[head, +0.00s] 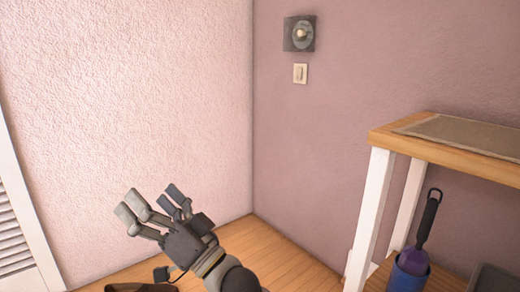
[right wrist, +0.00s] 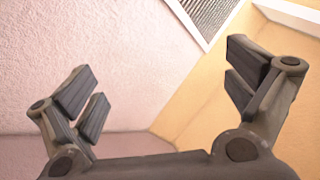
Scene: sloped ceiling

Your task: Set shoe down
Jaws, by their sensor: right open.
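My right gripper (head: 150,204) is raised in the lower left of the head view, in front of the pink wall. Its fingers are spread apart. In the right wrist view the open fingers (right wrist: 163,88) have nothing between them. I see no shoe clearly in either view. A dark brown rounded shape (head: 140,287) is cut off by the bottom edge of the head view, below the gripper. I cannot tell whether it is a shoe. My left gripper is out of view.
A wooden-topped bench (head: 395,140) with white legs stands at the right. A blue holder (head: 409,277) with a black-handled tool (head: 429,217) is under its top. Bare wooden floor (head: 275,250) lies in the corner. A white louvred panel (head: 20,225) is at the left.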

